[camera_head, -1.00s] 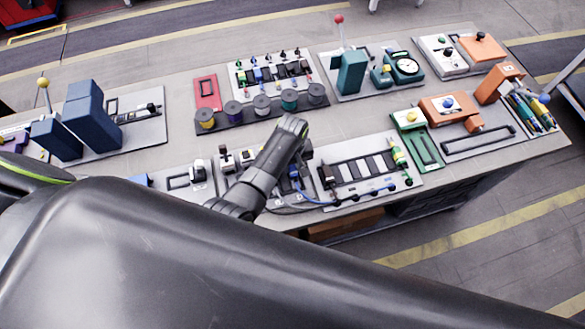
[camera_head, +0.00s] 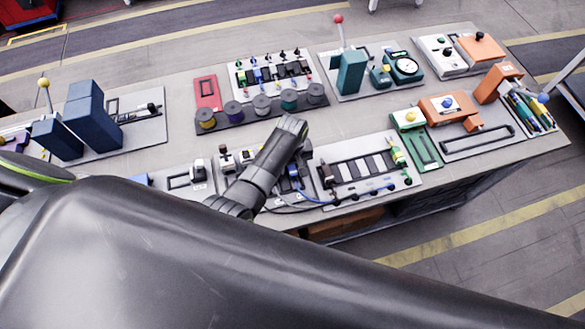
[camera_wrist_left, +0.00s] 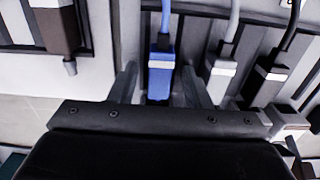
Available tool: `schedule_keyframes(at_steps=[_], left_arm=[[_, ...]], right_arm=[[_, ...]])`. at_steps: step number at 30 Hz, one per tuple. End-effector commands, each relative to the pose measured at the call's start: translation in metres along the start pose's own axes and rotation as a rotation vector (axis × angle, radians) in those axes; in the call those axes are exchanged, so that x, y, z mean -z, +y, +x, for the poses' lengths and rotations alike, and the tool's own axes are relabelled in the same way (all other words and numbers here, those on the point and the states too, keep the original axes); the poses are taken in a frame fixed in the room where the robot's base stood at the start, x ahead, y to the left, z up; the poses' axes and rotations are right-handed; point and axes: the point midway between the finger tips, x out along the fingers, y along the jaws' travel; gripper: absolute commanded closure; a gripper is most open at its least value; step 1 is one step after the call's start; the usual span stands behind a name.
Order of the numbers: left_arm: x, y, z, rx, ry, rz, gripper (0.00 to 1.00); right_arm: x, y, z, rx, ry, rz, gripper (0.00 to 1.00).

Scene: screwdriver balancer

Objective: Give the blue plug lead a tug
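The blue plug (camera_wrist_left: 160,66) stands in its socket in the left wrist view, with the blue lead (camera_wrist_left: 165,18) running from its far end. My left gripper (camera_wrist_left: 160,88) is open, with one finger on each side of the plug and a visible gap to each. In the head view my left wrist reaches over the bench and hides the fingers. The blue plug (camera_head: 293,171) and its lead (camera_head: 316,200) show just right of the wrist. My right gripper is not in view.
A grey plug (camera_wrist_left: 220,70) and a black plug (camera_wrist_left: 268,78) stand close to the right of the blue one. A panel with dark and white strips (camera_head: 366,170) lies to the right. Spools (camera_head: 262,104) stand behind my wrist.

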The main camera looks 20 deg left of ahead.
Motion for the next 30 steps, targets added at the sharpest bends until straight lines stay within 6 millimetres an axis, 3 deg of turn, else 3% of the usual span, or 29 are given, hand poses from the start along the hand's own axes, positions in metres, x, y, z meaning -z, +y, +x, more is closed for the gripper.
schedule_keyframes(at_steps=[7,15,30], left_arm=[[0.001,0.000,-0.004,-0.001,0.004,0.000,0.56],[0.002,0.000,-0.030,-0.002,0.005,0.000,0.56],[0.001,0.000,-0.070,-0.001,0.005,0.000,0.56]], right_arm=[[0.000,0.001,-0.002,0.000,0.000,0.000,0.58],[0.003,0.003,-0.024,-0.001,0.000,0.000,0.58],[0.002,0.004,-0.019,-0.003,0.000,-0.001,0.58]])
